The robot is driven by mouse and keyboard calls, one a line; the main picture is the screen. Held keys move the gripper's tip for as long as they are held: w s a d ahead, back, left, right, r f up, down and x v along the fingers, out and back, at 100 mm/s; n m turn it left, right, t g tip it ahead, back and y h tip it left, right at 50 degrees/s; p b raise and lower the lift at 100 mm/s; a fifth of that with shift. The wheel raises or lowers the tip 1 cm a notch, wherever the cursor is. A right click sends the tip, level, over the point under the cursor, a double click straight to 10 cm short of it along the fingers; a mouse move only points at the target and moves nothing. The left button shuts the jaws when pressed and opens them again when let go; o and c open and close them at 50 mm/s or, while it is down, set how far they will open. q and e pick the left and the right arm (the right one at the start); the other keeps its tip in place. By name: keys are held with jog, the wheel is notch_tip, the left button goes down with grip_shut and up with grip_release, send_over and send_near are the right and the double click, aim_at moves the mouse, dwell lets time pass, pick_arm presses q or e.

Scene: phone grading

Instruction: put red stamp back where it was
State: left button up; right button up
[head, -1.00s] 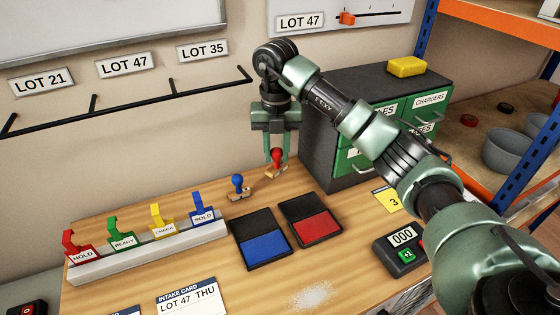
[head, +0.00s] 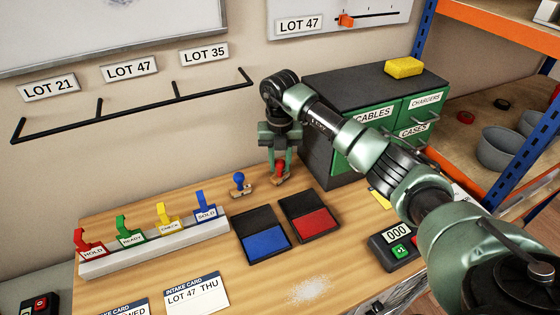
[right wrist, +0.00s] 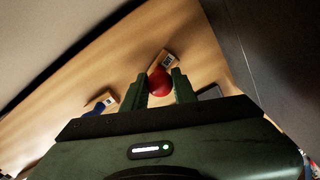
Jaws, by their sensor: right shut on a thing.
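The red stamp (head: 279,172) is upright behind the ink pads, with its base at or very near the table top. My right gripper (head: 279,168) points down and is shut on its red knob. In the right wrist view the red stamp (right wrist: 160,82) sits between the two fingertips (right wrist: 160,88), and its wooden base shows beyond the knob. The blue stamp (head: 239,182) stands on the table just left of the red one. The red ink pad (head: 312,222) and blue ink pad (head: 265,243) lie open in front. My left gripper is not in view.
A dark cabinet with green drawers (head: 345,160) stands close to the right of my gripper, a yellow sponge (head: 405,67) on top. A rack with colored tags (head: 155,248) is at the left. A counter (head: 395,240) sits at the right front. White powder (head: 313,291) lies near the front.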

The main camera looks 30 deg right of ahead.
aim_at(280, 160)
jog(key=shift+f, duration=0.1)
jog(key=o, duration=1)
jog(key=shift+o, duration=0.2)
jog(key=shift+r, duration=0.6)
notch_tip(280, 160, up, 6)
jog(key=shift+f+b, duration=0.25)
jog(key=shift+b, duration=0.8)
jog(key=shift+r, duration=0.55)
